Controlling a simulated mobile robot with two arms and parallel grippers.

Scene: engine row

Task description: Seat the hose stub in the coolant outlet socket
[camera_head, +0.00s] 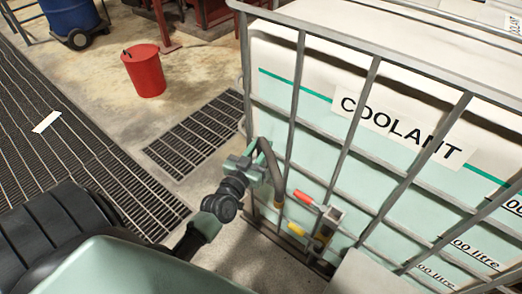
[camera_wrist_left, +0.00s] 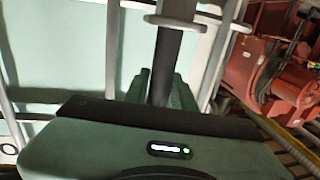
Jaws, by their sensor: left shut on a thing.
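My left gripper (camera_head: 262,169) reaches in from the lower left to the near corner of the coolant tank's cage. It is shut on a dark grey hose (camera_head: 274,178), which bends over at the top and runs down beside the cage bars. In the left wrist view the hose (camera_wrist_left: 166,62) stands upright between the green fingers (camera_wrist_left: 160,92). A grey square fitting (camera_head: 331,217) with a red handle (camera_head: 302,197) and yellow parts sits low on the tank front, right of the hose. I cannot tell which part is the outlet socket, and the hose's lower end is unclear. My right gripper is not in view.
The white coolant tank (camera_head: 400,125) stands behind grey cage bars (camera_head: 293,105) close to my left gripper. A red bucket (camera_head: 145,72) and a blue drum (camera_head: 70,12) stand farther back. Floor gratings (camera_head: 195,133) lie to the left. Red machinery (camera_wrist_left: 287,80) shows in the wrist view.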

